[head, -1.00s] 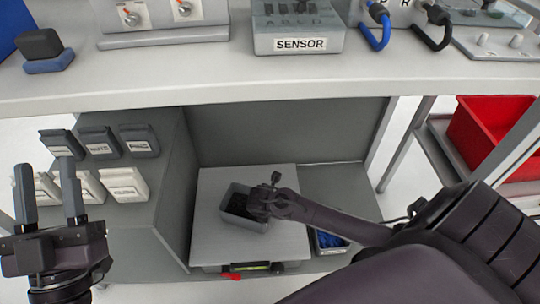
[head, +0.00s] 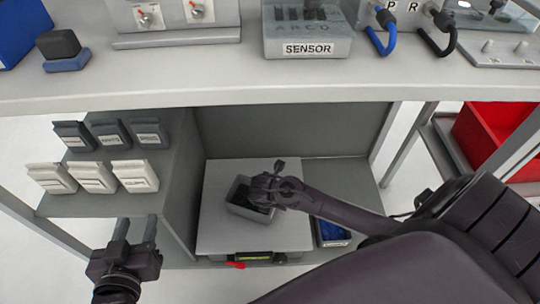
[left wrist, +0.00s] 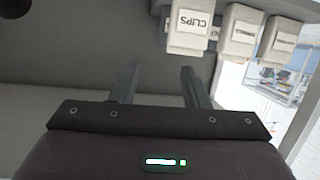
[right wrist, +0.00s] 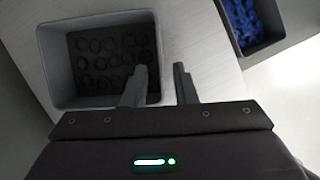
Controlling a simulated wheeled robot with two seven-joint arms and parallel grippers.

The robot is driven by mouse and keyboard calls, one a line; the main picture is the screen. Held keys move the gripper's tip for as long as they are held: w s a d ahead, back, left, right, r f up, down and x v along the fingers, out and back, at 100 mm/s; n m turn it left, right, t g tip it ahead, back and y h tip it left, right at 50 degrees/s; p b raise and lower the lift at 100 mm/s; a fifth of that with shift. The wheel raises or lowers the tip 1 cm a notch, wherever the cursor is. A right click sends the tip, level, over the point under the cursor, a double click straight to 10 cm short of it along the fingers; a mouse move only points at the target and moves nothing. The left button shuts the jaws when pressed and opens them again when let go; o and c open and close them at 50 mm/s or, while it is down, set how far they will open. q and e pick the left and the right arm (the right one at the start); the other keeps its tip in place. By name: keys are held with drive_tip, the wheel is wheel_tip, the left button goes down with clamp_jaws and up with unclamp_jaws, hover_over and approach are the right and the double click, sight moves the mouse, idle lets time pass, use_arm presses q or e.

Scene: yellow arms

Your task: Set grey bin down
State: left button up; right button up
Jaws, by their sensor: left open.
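The grey bin (head: 240,196), holding dark ring-like parts, sits on a light grey board on the low shelf. It also shows from above in the right wrist view (right wrist: 62,70). My right gripper (head: 272,190) is at the bin's right side. In the right wrist view its fingers (right wrist: 160,75) stand apart, one over the bin's inside and one outside its wall, with gaps visible. My left gripper (head: 136,235) is open and empty, low in front of the shelf with label-fronted bins; its fingers also show in the left wrist view (left wrist: 160,75).
Grey and white labelled bins (head: 92,178) stand on the left shelf. A bin of blue parts (head: 332,233) lies right of the board. The worktop (head: 200,75) with a SENSOR box (head: 307,30) overhangs. A red crate (head: 492,135) stands at right.

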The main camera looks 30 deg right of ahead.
drive_tip(key=p+v, duration=0.1)
drive_tip(key=v, duration=0.2)
drive_tip(key=shift+r, duration=0.1)
drive_tip(key=p+v, duration=0.1)
drive_tip(key=v, duration=0.2)
drive_tip(key=shift+s+a+p, duration=0.15)
drive_tip(key=shift+a+p, duration=0.05)
drive_tip(key=shift+p, duration=0.1)
drive_tip(key=s+a+r+m+y, duration=0.1)
drive_tip(key=s+a+m+y, duration=0.1)
drive_tip(key=s+a+m, duration=0.3)
drive_tip(key=s+a+r+m+y, duration=0.1)
drive_tip(key=s+a+m+y, duration=0.2)
drive_tip(key=a+m, duration=0.35)
use_arm(q)
drive_tip(key=s+a+f+g+y, duration=0.3)
drive_tip(key=s+f+g, duration=0.5)
drive_tip(key=s+f, duration=0.2)
wheel_tip(320, 180, down, 2)
drive_tip(key=shift+s+f, duration=0.2)
drive_tip(key=shift+f, duration=0.05)
use_arm(e)
drive_tip(key=s+a+r+m+t+y, duration=0.1)
drive_tip(key=s+a+r+m+t, duration=0.1)
drive_tip(key=r+m, duration=0.4)
drive_tip(key=s+a+m, duration=0.1)
drive_tip(key=a+m, duration=0.1)
drive_tip(key=m, duration=0.1)
drive_tip(key=shift+a+y, duration=0.25)
drive_tip(key=shift+y, duration=0.15)
